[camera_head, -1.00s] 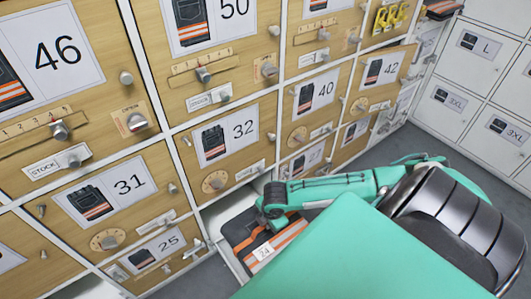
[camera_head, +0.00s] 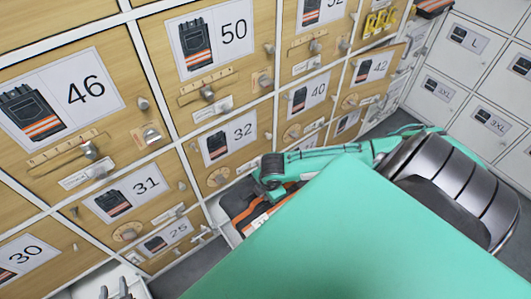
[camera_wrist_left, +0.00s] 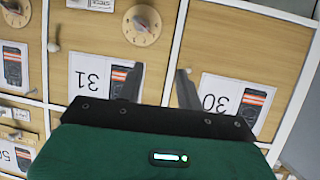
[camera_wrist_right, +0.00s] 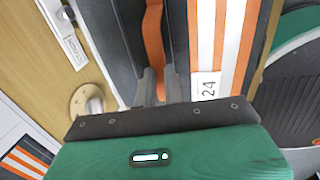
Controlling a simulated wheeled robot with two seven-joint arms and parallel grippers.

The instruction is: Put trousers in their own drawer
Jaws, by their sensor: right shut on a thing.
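Dark trousers with orange and pale stripes (camera_head: 240,205) lie in an open white drawer (camera_head: 214,212) below the drawer marked 32. They show large in the right wrist view (camera_wrist_right: 183,45), with a tag reading 24 (camera_wrist_right: 208,87). My right gripper (camera_head: 270,178) is over them, and its fingers (camera_wrist_right: 158,85) are shut on the dark and orange cloth. My green arm hides much of the trousers in the head view.
The wooden drawer wall carries picture labels, including 46 (camera_head: 60,95), 50 (camera_head: 215,38), 31 (camera_head: 128,193), 25 (camera_head: 166,238) and 30 (camera_head: 25,255), with protruding knobs. An open white space (camera_head: 85,290) shows at the bottom left. White lockers (camera_head: 470,75) stand at right.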

